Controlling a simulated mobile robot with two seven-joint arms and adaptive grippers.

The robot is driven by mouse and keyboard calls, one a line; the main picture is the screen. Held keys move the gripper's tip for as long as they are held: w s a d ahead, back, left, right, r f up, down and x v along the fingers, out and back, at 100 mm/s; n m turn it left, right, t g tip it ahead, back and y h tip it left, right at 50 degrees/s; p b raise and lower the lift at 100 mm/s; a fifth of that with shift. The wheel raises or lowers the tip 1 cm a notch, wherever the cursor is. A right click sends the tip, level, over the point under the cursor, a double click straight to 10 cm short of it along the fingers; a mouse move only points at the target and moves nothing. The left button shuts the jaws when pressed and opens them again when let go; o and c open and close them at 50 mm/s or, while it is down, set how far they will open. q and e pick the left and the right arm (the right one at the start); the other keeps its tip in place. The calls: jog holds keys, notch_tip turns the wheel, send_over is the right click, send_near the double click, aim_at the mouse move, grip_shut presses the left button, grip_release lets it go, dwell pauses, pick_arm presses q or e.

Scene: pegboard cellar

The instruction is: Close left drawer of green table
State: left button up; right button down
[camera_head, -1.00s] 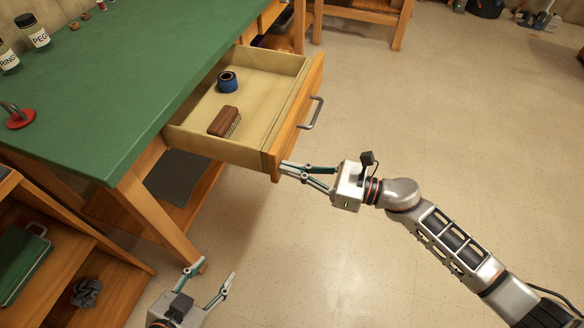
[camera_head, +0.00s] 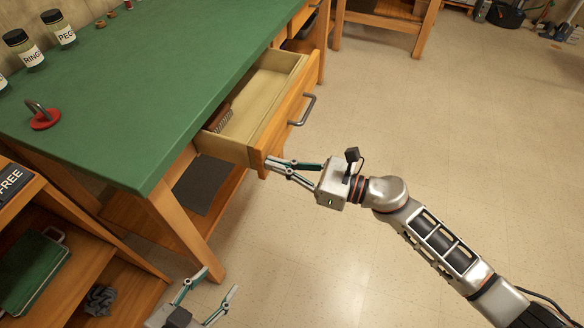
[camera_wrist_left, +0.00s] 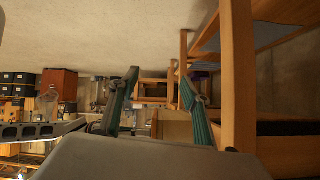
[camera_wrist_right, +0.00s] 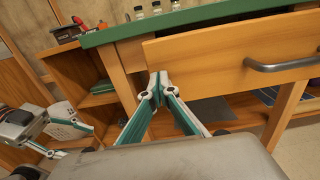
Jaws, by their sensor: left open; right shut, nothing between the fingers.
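The green table (camera_head: 130,100) fills the left of the head view. Its left drawer (camera_head: 258,100) is partly pulled out, with a wooden front and a grey handle (camera_head: 302,110). A brown brush (camera_head: 220,118) lies in it, partly hidden by the tabletop. My right gripper (camera_head: 268,165) is shut, its fingertips at the near lower end of the drawer front. In the right wrist view the fingertips (camera_wrist_right: 157,82) are together at the drawer front (camera_wrist_right: 220,58), seemingly touching it. My left gripper (camera_head: 221,284) is open and empty, low near the table leg.
A red padlock-like item (camera_head: 45,120) and jars (camera_head: 58,28) stand on the tabletop. A wooden shelf with a green case (camera_head: 35,270) is at the lower left. A table leg (camera_head: 188,235) stands near my left gripper.

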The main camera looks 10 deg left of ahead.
aim_at(214, 155)
jog(key=b+x, duration=0.3)
jog(key=x, duration=1.3)
jog(key=shift+a+f, duration=0.2)
jog(key=shift+a, duration=0.1)
jog(key=shift+w+a+r, duration=0.1)
jog(key=shift+w+a, duration=0.1)
jog(key=shift+a, duration=0.2)
pick_arm(q)
jog(key=shift+n+t+h, duration=0.5)
jog(key=d, duration=0.1)
jog(key=w+d+r, duration=0.1)
jog(key=d+r, duration=0.1)
jog(key=shift+w+d+r, duration=0.25)
jog(key=shift+w+d, duration=0.15)
pick_arm(e)
jog(key=shift+r, duration=0.15)
pick_arm(q)
jog(key=shift+f, duration=0.15)
jog(key=shift+s, duration=0.1)
